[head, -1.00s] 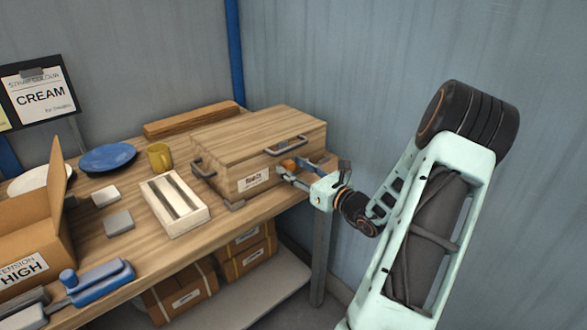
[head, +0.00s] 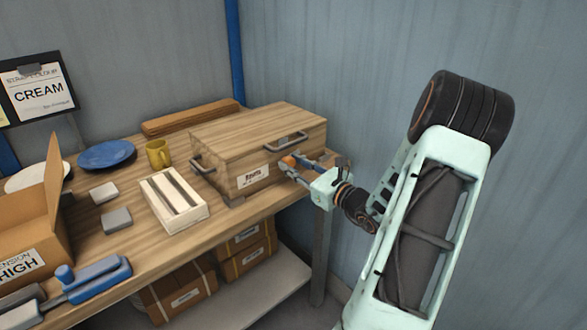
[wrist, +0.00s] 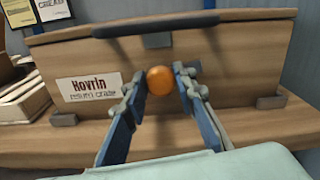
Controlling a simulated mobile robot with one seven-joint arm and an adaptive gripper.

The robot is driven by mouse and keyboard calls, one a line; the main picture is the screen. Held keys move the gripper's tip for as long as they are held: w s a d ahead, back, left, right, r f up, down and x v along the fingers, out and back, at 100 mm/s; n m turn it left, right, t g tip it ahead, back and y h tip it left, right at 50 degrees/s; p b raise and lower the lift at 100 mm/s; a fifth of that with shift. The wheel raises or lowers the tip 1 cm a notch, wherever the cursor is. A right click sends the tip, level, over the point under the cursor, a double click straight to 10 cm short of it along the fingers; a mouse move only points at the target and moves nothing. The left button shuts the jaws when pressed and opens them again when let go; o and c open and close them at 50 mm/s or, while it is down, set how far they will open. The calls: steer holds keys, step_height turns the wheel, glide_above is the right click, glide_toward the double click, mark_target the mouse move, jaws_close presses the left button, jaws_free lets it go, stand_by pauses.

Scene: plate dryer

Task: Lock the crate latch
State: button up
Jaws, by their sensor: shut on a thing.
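The wooden crate (head: 225,165) stands shut at the right end of the workbench. Its front faces my gripper (head: 297,165) and carries a white "Hovrin return crate" label (wrist: 92,88). A round orange knob (wrist: 160,80), which looks like the latch's grip, sits at the middle of the front, below the dark lid handle (wrist: 155,24) and a small grey plate (wrist: 157,40). My gripper's two blue-grey fingers are at either side of the knob, shut on it.
A pale slotted tray (head: 174,201) and a yellow mug (head: 158,154) stand left of the crate. A wooden plank (head: 190,118) lies behind it. Grey feet or blocks (wrist: 271,102) sit at the crate's lower front. The wall is close on the right.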

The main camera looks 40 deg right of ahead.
steer(key=n+b, duration=0.2)
steer(key=b, duration=0.1)
steer(key=n+b, duration=0.3)
steer(key=shift+a+f+n+b, duration=0.15)
steer(key=shift+f+n+b, duration=0.15)
steer(key=shift+f+b, duration=0.1)
steer(key=n+b, duration=0.5)
steer(key=b, duration=0.4)
steer(key=shift+f, duration=0.15)
steer(key=n+b, duration=0.2)
steer(key=b, duration=0.1)
steer(key=shift+n, duration=0.4)
steer(key=shift+r+n+b, duration=0.3)
steer(key=shift+n+b, duration=0.3)
steer(key=shift+n, duration=0.6)
steer(key=o, duration=1.1)
steer(key=shift+o, duration=0.2)
steer(key=shift+s, duration=0.1)
